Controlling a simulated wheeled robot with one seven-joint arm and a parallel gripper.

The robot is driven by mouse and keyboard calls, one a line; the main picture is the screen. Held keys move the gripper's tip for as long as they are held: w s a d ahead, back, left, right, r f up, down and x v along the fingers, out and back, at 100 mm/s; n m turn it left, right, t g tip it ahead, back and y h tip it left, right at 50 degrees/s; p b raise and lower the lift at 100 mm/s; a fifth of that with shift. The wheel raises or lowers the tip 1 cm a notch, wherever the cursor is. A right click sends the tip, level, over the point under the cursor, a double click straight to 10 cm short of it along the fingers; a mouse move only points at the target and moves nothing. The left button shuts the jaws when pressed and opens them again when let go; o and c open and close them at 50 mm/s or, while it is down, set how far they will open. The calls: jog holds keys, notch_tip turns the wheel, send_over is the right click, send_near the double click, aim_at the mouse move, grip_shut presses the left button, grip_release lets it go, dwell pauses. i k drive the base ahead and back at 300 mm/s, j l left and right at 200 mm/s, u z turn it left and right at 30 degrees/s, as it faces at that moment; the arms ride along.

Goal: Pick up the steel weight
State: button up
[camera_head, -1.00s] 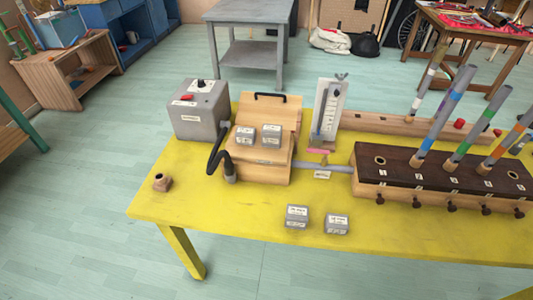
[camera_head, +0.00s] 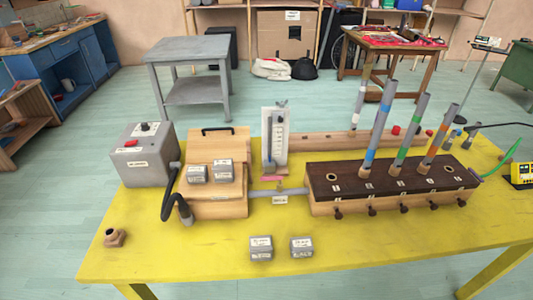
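Two small grey steel weights with white labels stand near the front edge of the yellow table (camera_head: 180,263): a left weight (camera_head: 261,249) and a right weight (camera_head: 301,247). Two similar grey labelled blocks, a left one (camera_head: 197,174) and a right one (camera_head: 224,171), rest on top of the wooden bellows box (camera_head: 216,205). The labels are too small to read. All of these weights sit apart from one another. My gripper is not in view.
A grey control box (camera_head: 143,155) with a black hose stands left. A dark-topped wooden chest (camera_head: 395,183) holds several upright coloured tubes. A gauge board (camera_head: 275,143) stands behind. A small brown fitting (camera_head: 115,238) is at front left. The table's front strip is mostly clear.

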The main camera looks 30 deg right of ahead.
aim_at(195, 174)
jog(key=i+j+z, duration=0.5)
jog(key=j, duration=0.2)
jog(key=i+j+z, duration=0.3)
jog(key=j, duration=0.15)
